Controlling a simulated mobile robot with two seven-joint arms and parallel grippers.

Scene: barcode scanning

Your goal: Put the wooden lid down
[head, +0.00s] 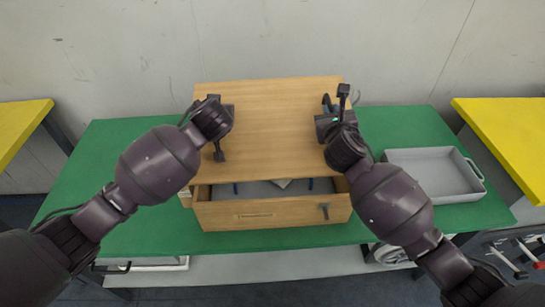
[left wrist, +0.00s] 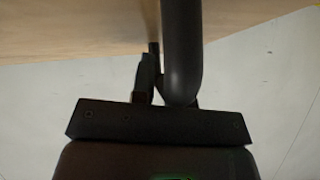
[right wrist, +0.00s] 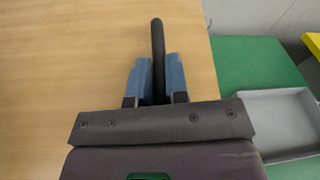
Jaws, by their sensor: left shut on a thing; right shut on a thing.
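The wooden lid (head: 275,125) is a wide flat board over the rear of a wooden box (head: 275,214) on the green table. The front of the box is uncovered, showing part of its inside. My left gripper (head: 219,126) is shut on a dark handle at the lid's left side; in the left wrist view the handle (left wrist: 181,55) is a curved bar. My right gripper (head: 330,112) is shut on the right handle; the right wrist view shows its blue fingers around the dark handle (right wrist: 157,50). Whether the lid touches the box is hidden.
The green table (head: 120,160) has free room left of the box. A grey tray (head: 437,160) stands to the right. Yellow tables flank it at left (head: 20,122) and right (head: 510,140). A wall (head: 300,45) stands behind.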

